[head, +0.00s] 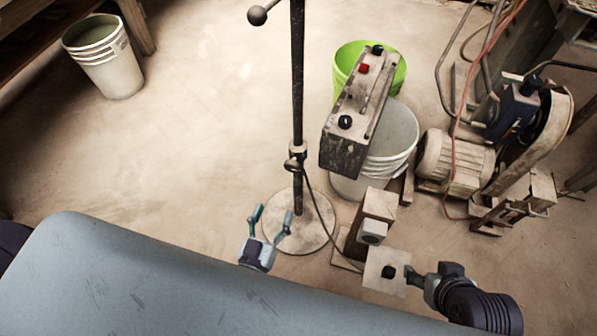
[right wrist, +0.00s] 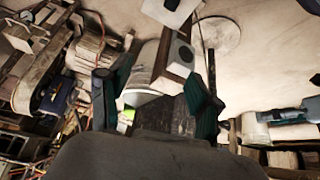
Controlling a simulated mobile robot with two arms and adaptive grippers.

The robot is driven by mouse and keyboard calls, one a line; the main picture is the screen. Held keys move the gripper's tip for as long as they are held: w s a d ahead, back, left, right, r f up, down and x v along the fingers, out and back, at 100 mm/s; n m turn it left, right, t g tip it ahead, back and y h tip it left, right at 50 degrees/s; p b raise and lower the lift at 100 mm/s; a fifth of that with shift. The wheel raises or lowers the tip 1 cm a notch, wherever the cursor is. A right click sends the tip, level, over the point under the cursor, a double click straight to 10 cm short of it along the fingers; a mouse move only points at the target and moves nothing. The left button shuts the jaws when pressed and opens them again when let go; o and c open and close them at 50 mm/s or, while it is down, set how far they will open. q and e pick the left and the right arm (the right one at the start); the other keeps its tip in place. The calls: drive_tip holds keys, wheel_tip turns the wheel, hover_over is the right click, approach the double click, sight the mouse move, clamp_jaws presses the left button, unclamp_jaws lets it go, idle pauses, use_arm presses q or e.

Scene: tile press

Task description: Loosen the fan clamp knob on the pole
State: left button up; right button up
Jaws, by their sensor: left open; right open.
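A dark upright pole (head: 297,90) rises from a round base plate (head: 305,237) in the head view. A small clamp with a dark knob (head: 292,165) sits low on the pole. A round ball knob (head: 257,15) on a short arm shows at the top, left of the pole. I cannot tell for sure which one is the fan clamp knob; the fan is not visible. My left gripper (head: 271,214) is open and empty, below and left of the low clamp, apart from it. My right gripper (head: 411,276) is open, well right of the pole, near a pale square block (head: 378,270).
A control box (head: 345,122) with a red button stands right of the pole, before a green bucket (head: 395,77) and a white bucket (head: 395,140). A motor machine (head: 455,160) is at right. A grey surface (head: 150,285) fills the lower left.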

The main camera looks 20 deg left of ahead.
sight(291, 169)
use_arm(q)
drive_tip(key=w+b, duration=0.1)
drive_tip(key=w, duration=0.5)
drive_tip(key=w+b, duration=0.1)
drive_tip(key=w, duration=0.5)
drive_tip(key=shift+w+d, duration=0.2)
drive_tip(key=shift+w, duration=0.6)
use_arm(e)
drive_tip(key=w+a+r+t+y, duration=0.1)
drive_tip(key=w+a+r+t, duration=0.2)
drive_tip(key=w+r+t, duration=0.3)
drive_tip(key=w, duration=0.3)
drive_tip(key=shift+a+r+t+y, duration=0.2)
drive_tip(key=shift+a+t+y, duration=0.1)
drive_tip(key=shift+y, duration=0.1)
use_arm(q)
drive_tip(key=c, duration=1.1)
drive_tip(key=shift+c, duration=0.2)
use_arm(e)
drive_tip(key=shift+d, duration=0.1)
